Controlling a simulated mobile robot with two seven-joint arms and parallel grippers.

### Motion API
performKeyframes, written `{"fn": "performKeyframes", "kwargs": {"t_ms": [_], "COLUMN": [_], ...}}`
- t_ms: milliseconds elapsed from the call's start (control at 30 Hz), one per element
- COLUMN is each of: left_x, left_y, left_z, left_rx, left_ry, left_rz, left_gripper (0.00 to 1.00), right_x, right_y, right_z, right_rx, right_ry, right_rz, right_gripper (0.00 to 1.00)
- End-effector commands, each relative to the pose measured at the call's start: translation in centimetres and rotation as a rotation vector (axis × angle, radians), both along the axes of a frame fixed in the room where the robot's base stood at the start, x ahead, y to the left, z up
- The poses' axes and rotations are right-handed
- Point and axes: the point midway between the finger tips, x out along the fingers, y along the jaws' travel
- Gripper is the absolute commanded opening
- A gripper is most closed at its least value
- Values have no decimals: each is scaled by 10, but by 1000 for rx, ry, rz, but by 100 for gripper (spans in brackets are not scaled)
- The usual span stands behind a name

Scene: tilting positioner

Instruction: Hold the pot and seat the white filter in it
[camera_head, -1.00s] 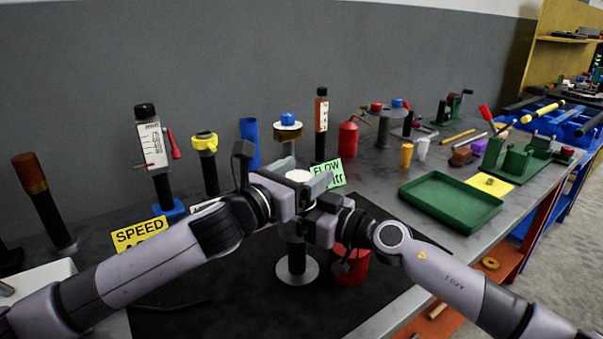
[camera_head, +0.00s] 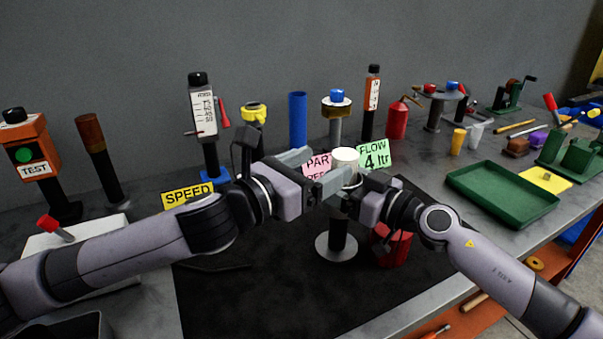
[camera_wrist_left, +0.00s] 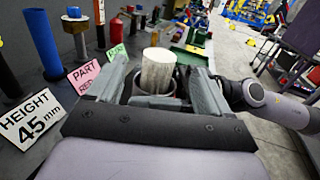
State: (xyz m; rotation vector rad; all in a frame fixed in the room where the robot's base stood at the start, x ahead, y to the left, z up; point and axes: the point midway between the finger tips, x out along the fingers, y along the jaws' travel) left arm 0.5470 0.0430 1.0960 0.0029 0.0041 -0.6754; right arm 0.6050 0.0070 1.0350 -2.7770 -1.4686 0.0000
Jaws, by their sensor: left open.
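The white filter (camera_head: 345,160) is a pale cylinder standing upright above the black post with a round grey base (camera_head: 336,246). In the left wrist view the filter (camera_wrist_left: 158,70) rises from the dark rim of the pot (camera_wrist_left: 158,101), with much of its length above the rim. How deep it sits is hidden. My left gripper (camera_head: 330,172) is open, with its fingers (camera_wrist_left: 163,88) on either side of the filter and apart from it. My right gripper (camera_head: 368,197) is beside the pot from the right; its fingertips are hidden behind the left gripper.
A red can (camera_head: 392,247) stands on the black mat (camera_head: 260,290) close to the right gripper. Signs, a blue cylinder (camera_head: 298,121) and several posts stand behind. A green tray (camera_head: 502,193) lies to the right. The front of the mat is clear.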

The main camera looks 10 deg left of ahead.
Motion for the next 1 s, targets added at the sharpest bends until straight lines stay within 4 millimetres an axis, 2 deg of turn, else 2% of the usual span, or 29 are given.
{"fn": "performKeyframes", "kwargs": {"t_ms": [100, 300, 767, 800, 833, 1000], "left_x": [-13, -25, -27, -27, -27, -27], "left_y": [11, 20, 21, 21, 21, 21], "left_z": [0, 1, 2, 2, 2, 2], "left_rx": [0, -1, -3, -3, -3, -3], "left_ry": [0, -2, -2, -2, -2, -2], "left_rz": [0, 0, -1, -1, -2, -2], "left_gripper": [80, 80, 80, 80, 80, 80], "right_x": [0, 0, 0, 0, 0, 0], "right_y": [1, 1, 1, 1, 1, 0], "right_z": [0, 0, 0, 4, 4, -2], "right_rx": [3, 3, 2, 7, 7, -1], "right_ry": [2, 2, 1, -4, -5, 3], "right_rz": [1, 1, 0, 0, 0, 0], "right_gripper": [15, 15, 15, 91, 100, 100]}}
